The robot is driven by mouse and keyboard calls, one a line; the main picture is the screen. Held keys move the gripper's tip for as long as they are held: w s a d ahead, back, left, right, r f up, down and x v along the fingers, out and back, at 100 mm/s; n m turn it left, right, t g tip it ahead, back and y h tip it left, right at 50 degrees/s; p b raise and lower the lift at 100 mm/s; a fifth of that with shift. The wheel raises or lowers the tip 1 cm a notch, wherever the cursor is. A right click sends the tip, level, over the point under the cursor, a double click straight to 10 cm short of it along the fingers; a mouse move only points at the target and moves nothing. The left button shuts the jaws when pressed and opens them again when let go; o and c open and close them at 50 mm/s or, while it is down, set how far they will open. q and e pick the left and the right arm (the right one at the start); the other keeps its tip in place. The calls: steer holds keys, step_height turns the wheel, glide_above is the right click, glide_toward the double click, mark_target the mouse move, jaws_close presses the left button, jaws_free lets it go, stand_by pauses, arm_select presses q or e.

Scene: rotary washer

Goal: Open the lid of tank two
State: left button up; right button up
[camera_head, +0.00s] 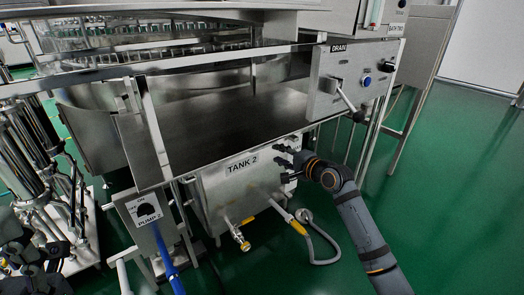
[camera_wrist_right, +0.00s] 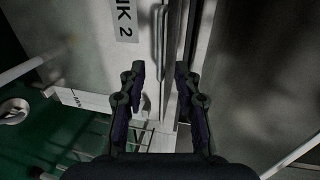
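Tank two (camera_head: 215,192) is a steel box with a "TANK 2" label, low under the washer frame. Its lid is hard to make out in the head view. My right gripper (camera_head: 283,160) is at the tank's upper right corner. In the right wrist view my right gripper (camera_wrist_right: 159,82) is open, its two fingers apart with nothing clamped between them. A thin upright bar, like a handle (camera_wrist_right: 160,35), runs along the tank's edge just ahead of the fingers. My left gripper (camera_head: 30,262) is a dark, partly cut-off shape at the lower left; its fingers are unclear.
A drain panel (camera_head: 325,98) with a lever is above the tank's right side. A pump 2 switch plate (camera_head: 144,212) stands at the left. Valves (camera_head: 240,238) and a hose (camera_head: 328,258) stick out in front. Green floor (camera_head: 450,200) is free at right.

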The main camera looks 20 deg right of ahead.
steer(key=b+x, duration=0.5)
steer(key=x, duration=0.5)
steer(key=shift+w, duration=0.1)
steer(key=shift+c, duration=0.2)
jaws_close()
